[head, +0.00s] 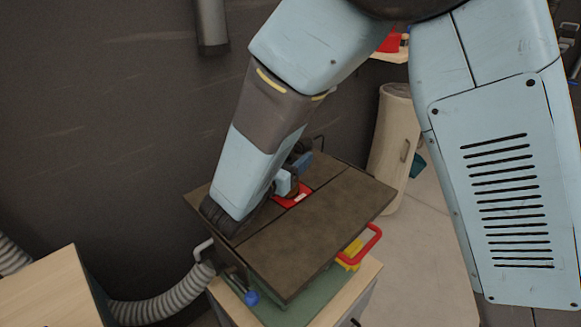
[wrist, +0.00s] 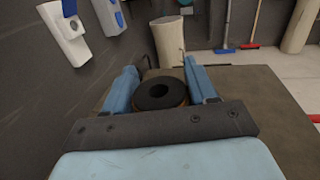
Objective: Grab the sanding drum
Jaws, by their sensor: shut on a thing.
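The sanding drum (wrist: 160,93) shows in the wrist view as a short round piece with a black top, a dark centre hole and a tan-brown side. My gripper (wrist: 161,78) has its two blue fingers on either side of the drum, shut on it. In the head view my gripper (head: 291,182) is low over the back part of a dark machine table (head: 325,235), by a red insert (head: 303,196). There the arm and fingers hide most of the drum. I cannot tell whether the drum touches the table.
The machine stands on a wooden-topped cabinet (head: 366,272). A red handle (head: 361,247) sticks out at its right side and a grey hose (head: 160,306) runs at its left. A beige cylinder (head: 394,145) stands behind. A dark wall is close on the left.

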